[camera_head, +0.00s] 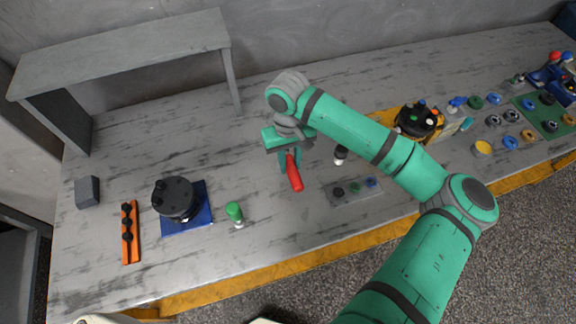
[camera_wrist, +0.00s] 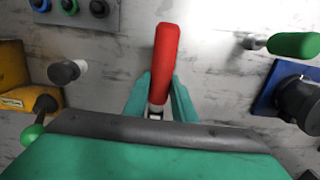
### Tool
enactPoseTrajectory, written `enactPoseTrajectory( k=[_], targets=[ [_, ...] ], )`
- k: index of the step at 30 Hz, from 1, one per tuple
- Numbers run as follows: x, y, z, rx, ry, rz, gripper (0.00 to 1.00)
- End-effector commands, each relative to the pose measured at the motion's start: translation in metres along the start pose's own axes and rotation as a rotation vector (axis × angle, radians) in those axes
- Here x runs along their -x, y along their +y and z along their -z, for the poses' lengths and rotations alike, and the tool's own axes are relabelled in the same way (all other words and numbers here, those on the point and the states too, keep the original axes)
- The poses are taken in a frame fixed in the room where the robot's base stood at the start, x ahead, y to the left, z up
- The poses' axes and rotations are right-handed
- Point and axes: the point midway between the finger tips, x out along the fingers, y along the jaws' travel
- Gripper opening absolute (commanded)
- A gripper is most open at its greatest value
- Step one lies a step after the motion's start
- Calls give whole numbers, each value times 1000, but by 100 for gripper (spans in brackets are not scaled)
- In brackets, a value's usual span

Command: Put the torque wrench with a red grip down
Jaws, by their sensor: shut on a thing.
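The torque wrench with a red grip (camera_head: 294,172) is held in my gripper (camera_head: 290,155) over the middle of the workbench. Its red grip sticks out from the fingers toward the bench's front edge. The rest of the wrench is hidden behind my gripper. I cannot tell whether the wrench touches the bench top.
An orange rack (camera_head: 131,247) and a grey block (camera_head: 87,191) are farther left. A grey plate with buttons (camera_head: 345,198) lies right of the wrench. Bare bench shows around the wrench.

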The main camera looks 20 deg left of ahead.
Motion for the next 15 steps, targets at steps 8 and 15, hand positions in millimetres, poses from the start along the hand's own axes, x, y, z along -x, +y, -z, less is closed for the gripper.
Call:
enactPoseTrajectory(
  k=[8, 15],
  targets=[
    [-13, -1, 12, 0, 0, 1, 0],
    [-42, 0, 18, -2, -2, 2, 0]
  ],
)
